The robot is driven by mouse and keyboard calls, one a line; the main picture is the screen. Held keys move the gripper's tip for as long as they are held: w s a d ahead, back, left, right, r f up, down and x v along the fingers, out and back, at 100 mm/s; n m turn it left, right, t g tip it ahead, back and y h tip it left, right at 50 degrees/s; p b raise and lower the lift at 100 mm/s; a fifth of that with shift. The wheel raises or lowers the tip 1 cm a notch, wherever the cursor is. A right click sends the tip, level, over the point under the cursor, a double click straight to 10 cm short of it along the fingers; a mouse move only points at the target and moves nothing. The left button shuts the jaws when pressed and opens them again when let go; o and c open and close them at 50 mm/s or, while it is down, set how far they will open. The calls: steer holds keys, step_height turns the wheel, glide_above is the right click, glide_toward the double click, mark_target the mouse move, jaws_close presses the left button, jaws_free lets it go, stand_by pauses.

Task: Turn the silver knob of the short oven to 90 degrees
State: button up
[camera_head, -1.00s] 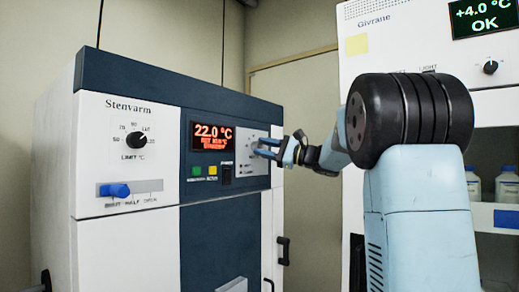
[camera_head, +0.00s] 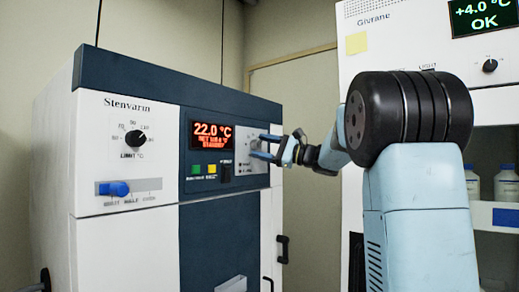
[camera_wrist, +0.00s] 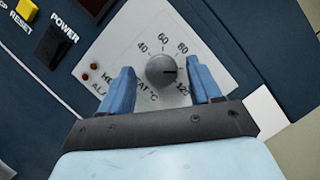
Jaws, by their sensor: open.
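The silver knob (camera_wrist: 161,70) sits on a pale dial plate (camera_wrist: 140,25) of the short oven (camera_head: 128,160), with marks 40, 60, 80 and 120 around it. A dark line on the knob points right in the wrist view, between 80 and 120; the scale there is behind a finger. My gripper (camera_wrist: 161,66) is open, with one blue finger on each side of the knob and a gap to each.
A red display (camera_head: 212,135) reads 22.0 °C. A power switch (camera_wrist: 55,45) and yellow reset button (camera_wrist: 27,9) lie left of the dial. A black limit knob (camera_head: 135,138) and blue slider (camera_head: 118,189) are on the oven's left panel. A taller white cabinet (camera_head: 405,45) stands right.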

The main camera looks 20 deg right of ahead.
steer(key=v, duration=1.3)
steer(key=shift+s+d+f, duration=0.15)
steer(key=shift+d+f, duration=0.05)
steer(key=shift+d, duration=0.15)
